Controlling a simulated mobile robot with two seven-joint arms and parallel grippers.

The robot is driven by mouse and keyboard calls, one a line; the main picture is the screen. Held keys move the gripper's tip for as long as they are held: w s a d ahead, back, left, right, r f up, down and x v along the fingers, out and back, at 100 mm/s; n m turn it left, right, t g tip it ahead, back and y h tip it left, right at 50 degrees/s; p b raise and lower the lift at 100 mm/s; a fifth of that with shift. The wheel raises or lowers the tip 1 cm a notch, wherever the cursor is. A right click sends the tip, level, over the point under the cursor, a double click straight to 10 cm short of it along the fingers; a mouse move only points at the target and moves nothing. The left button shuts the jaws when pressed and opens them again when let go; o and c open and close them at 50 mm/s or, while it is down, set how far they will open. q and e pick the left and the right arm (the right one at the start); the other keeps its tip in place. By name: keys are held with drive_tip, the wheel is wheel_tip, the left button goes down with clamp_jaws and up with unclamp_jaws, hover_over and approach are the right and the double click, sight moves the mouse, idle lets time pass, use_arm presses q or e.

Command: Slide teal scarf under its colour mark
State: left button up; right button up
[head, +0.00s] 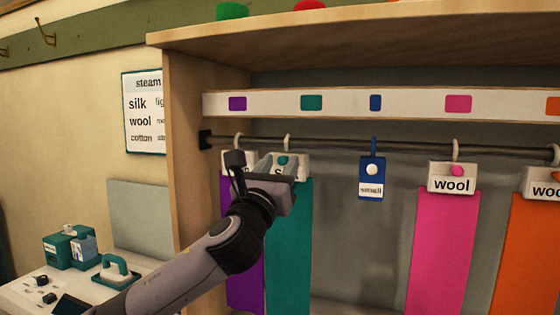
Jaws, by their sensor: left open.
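The teal scarf (288,240) hangs from a pale clip with a teal knob on the rail (410,147). The clip's label is mostly hidden by my left gripper (262,166). The teal colour mark (311,102) is on the white strip above, a little right of the scarf's hook (287,141). My left gripper is open, in front of the left part of the teal clip. I cannot tell whether it touches the clip. My right gripper is not in view.
A purple scarf (242,288) hangs close on the left, partly behind my arm. A blue "small" tag (372,176), a pink scarf (444,245) and an orange scarf (525,255) hang to the right. The rail is free between the teal clip and blue tag.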

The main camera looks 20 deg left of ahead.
sight(304, 167)
use_arm(q)
drive_tip(key=shift+w+r, duration=0.2)
drive_tip(key=shift+w, duration=0.3)
clamp_jaws()
drive_tip(key=shift+s+d+p, duration=0.1)
drive_tip(key=shift+d+p, duration=0.5)
drive_tip(key=shift+d, duration=1.8)
unclamp_jaws()
drive_tip(key=shift+s+f, duration=0.1)
